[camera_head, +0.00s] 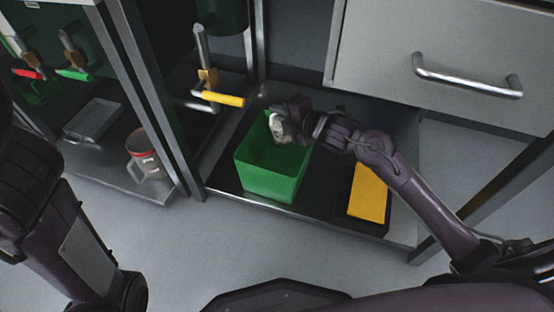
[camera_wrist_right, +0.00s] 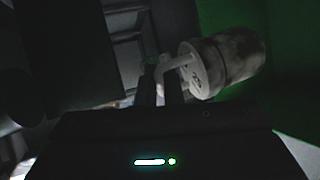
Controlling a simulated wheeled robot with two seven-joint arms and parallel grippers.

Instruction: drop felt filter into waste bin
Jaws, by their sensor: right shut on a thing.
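The waste bin is an open-topped green box (camera_head: 270,184) on the low dark shelf. The felt filter (camera_head: 277,127) is a dirty whitish cylinder near the bin's back rim. My right gripper (camera_head: 284,121) is shut on it and holds it over the back part of the bin opening. In the right wrist view the filter (camera_wrist_right: 232,62) lies tilted, and the fingers (camera_wrist_right: 172,88) grip its thin stem. A green surface, likely the bin wall, stands beside it there. My left arm shows at the left of the head view, but its gripper is out of sight.
A yellow block (camera_head: 368,192) on a dark base stands right of the bin. A yellow-handled valve (camera_head: 222,98) hangs behind left. A drawer unit (camera_head: 450,50) overhangs at right.

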